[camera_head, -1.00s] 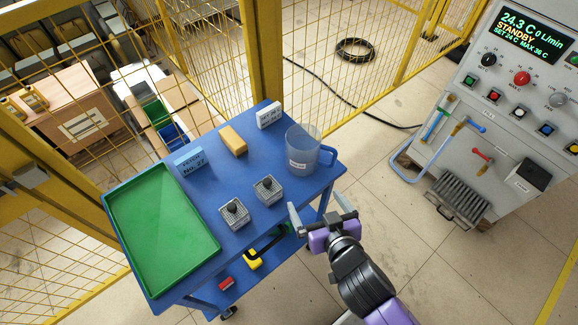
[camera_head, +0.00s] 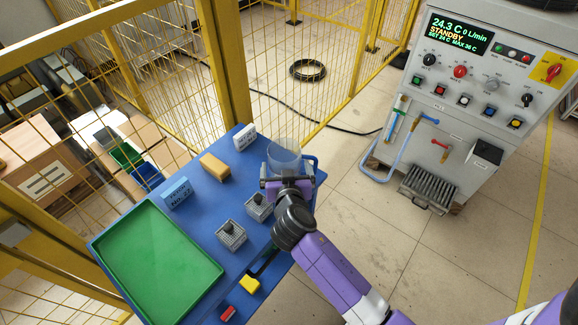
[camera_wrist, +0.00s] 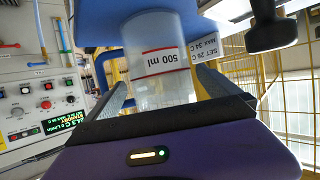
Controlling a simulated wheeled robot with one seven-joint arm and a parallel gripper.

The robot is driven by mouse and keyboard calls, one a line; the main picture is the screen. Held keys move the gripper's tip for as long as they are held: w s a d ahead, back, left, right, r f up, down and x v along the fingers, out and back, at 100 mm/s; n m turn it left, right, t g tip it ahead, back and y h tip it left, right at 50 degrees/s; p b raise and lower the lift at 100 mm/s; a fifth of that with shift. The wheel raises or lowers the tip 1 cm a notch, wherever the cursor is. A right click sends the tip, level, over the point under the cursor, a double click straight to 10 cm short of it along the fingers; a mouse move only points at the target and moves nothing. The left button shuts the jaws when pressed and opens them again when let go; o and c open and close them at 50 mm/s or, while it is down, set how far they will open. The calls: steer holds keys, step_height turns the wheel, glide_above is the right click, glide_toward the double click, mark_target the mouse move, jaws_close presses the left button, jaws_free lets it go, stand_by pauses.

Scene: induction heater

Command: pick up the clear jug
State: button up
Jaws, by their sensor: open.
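The clear jug (camera_head: 285,155) stands upright at the right end of the blue cart's top, partly hidden behind my gripper (camera_head: 287,170) in the head view. In the wrist view the clear jug (camera_wrist: 158,60) shows a label reading 500 ml with red lines. My gripper (camera_wrist: 155,95) is open there, with one finger to each side of the jug's lower picture area. The jug appears between or just beyond the fingertips; I cannot tell whether they touch it.
A control cabinet (camera_head: 470,110) stands right. Yellow mesh fencing (camera_head: 235,70) is behind.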

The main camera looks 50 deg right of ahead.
mark_target(284, 154)
steer(key=shift+p+x, duration=0.3)
steer(key=shift+x, duration=1.45)
steer(key=c, duration=1.2)
steer(key=shift+c, duration=0.4)
steer(key=shift+r, duration=0.1)
